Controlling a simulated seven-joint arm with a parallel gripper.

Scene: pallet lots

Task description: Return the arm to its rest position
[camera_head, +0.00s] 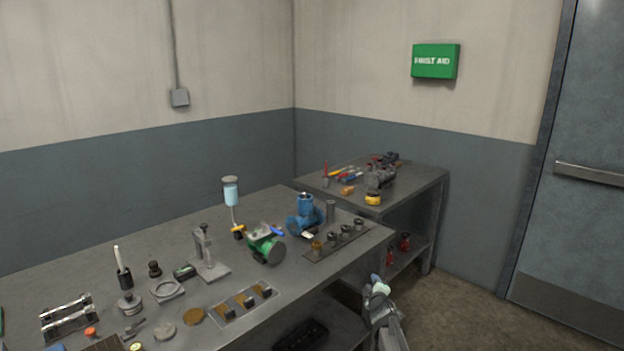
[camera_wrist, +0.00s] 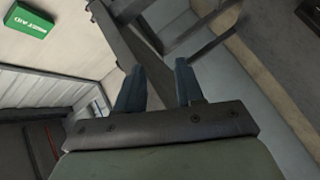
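My gripper (camera_wrist: 159,66) shows in the wrist view with its two dark fingers apart and nothing between them. It points away from the workbench top, towards walls and beams. In the head view, a pale jointed piece (camera_head: 384,312), which looks like part of my arm, stands beside the front edge of the workbench at the lower right. The fingers cannot be made out there.
The grey workbench (camera_head: 222,284) carries a green machine part (camera_head: 266,247), a blue pump-like part (camera_head: 304,215), a small press stand (camera_head: 207,262) and several small parts. A second bench (camera_head: 414,184) stands behind. Open floor (camera_head: 470,310) lies right, before a door (camera_head: 580,150).

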